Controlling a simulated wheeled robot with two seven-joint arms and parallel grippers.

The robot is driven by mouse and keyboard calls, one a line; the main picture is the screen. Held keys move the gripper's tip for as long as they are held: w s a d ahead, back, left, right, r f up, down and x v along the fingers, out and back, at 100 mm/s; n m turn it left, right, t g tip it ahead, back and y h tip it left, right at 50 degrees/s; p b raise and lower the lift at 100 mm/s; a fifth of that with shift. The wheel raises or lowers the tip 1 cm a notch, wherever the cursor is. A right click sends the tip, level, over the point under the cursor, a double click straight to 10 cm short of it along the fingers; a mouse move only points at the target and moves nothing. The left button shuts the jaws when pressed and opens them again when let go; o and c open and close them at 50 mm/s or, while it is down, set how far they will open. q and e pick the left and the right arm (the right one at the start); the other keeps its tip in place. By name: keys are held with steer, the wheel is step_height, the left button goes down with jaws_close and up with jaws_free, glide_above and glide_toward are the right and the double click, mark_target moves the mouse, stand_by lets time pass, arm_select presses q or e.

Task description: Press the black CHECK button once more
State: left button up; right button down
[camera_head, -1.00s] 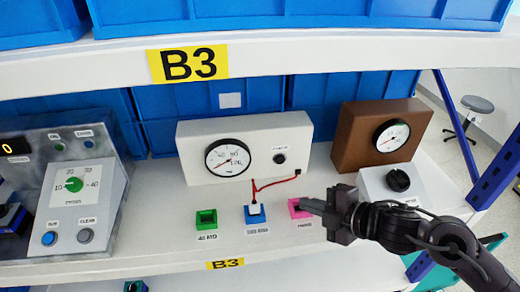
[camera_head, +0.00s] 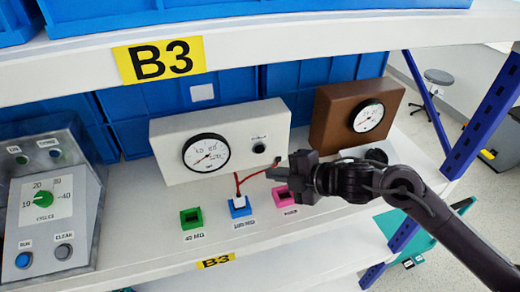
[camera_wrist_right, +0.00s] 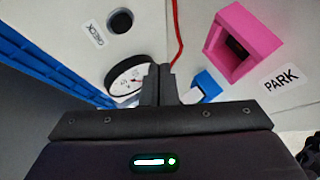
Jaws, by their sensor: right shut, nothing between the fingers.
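The black CHECK button (camera_head: 259,147) is on the front of the white meter box (camera_head: 222,125), right of its round dial (camera_head: 206,153). In the right wrist view the button (camera_wrist_right: 120,20) is at the upper left beside its CHECK label. My right gripper (camera_head: 270,173) is shut and empty. It is in front of the box, below and slightly right of the button, and appears apart from it. In the right wrist view its closed fingertips (camera_wrist_right: 163,80) overlap the dial (camera_wrist_right: 135,75). My left gripper is not in view.
A red cable (camera_head: 252,176) runs near my fingers to a white plug in the blue socket (camera_head: 240,210). The pink PARK socket (camera_head: 281,195) is just below my gripper; a green socket (camera_head: 191,218) is left. A brown gauge box (camera_head: 340,115) stands right; a control panel (camera_head: 50,205) stands left.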

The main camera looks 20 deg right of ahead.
steer(key=shift+w+a, duration=0.1)
steer(key=shift+w, duration=2.5)
steer(key=shift+w, duration=0.1)
steer(key=shift+w, duration=0.3)
steer(key=shift+w, duration=0.4)
stand_by(0.5)
steer(key=shift+s, duration=0.8)
steer(key=shift+s+f, duration=0.1)
steer(key=shift+s, duration=2.4)
